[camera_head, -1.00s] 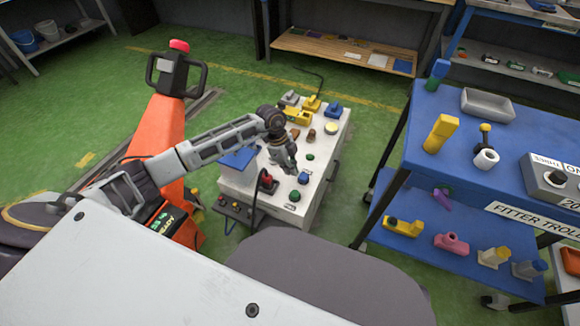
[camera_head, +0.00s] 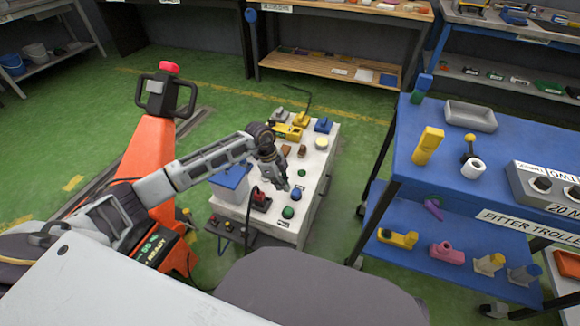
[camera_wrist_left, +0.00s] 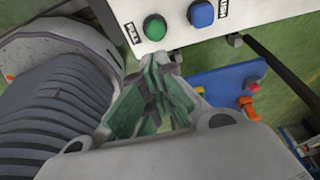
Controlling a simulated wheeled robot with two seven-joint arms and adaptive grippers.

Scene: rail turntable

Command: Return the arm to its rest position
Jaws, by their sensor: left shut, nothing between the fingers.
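My left arm comes in from the left in the head view and reaches over the white control cabinet. My left gripper (camera_head: 283,182) points down above the cabinet's near part, close to the green and blue buttons. It is shut and empty. In the left wrist view the gripper (camera_wrist_left: 170,62) shows with its fingers together. The green button (camera_wrist_left: 155,27) and the blue button (camera_wrist_left: 201,14) lie just beyond its tips. My right gripper does not show.
The white cabinet (camera_head: 312,165) carries several knobs, blocks and buttons. An orange unit with a black handle (camera_head: 165,95) stands to the left. A blue fitter trolley (camera_head: 480,215) with parts on two shelves stands to the right. Green floor lies between cabinet and trolley.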

